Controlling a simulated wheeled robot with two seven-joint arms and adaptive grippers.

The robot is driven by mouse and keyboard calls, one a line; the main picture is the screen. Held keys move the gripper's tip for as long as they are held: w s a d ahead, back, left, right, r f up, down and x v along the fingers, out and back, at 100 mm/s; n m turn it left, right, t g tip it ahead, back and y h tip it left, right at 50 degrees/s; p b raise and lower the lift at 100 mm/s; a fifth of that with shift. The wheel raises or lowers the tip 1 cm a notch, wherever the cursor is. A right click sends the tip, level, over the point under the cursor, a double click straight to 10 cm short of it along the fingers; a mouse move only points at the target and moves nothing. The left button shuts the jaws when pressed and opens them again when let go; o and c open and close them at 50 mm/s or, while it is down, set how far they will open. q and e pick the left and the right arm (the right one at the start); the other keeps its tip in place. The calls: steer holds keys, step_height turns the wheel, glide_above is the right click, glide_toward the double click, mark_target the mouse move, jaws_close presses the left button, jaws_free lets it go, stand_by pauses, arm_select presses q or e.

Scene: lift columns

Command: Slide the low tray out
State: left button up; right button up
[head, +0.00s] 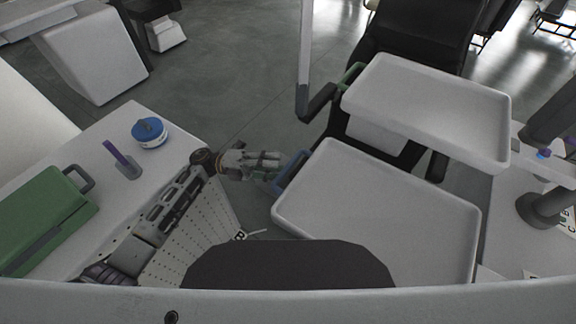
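The low tray (378,215) is a light grey, shallow tray with a raised rim, right of the picture's middle. A blue handle (291,172) sticks out at its left edge. A second grey tray (430,105) stands higher and further back, with a green handle (351,76). My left gripper (277,164) reaches in from the left, its fingertips at or right beside the blue handle. I cannot tell whether they touch it or how far the fingers are apart. My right gripper is not in view.
A white counter (112,195) at left bears a green case (45,218), a blue-lidded round tub (149,132) and a purple upright item (122,158). A black chair (415,35) stands behind the trays. Grey floor (235,80) lies open between counter and chair.

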mark_target(288, 166)
arm_select(q)
steer(key=shift+p+x, duration=0.5)
steer(key=shift+x, duration=1.9)
steer(key=shift+c, duration=0.2)
jaws_close()
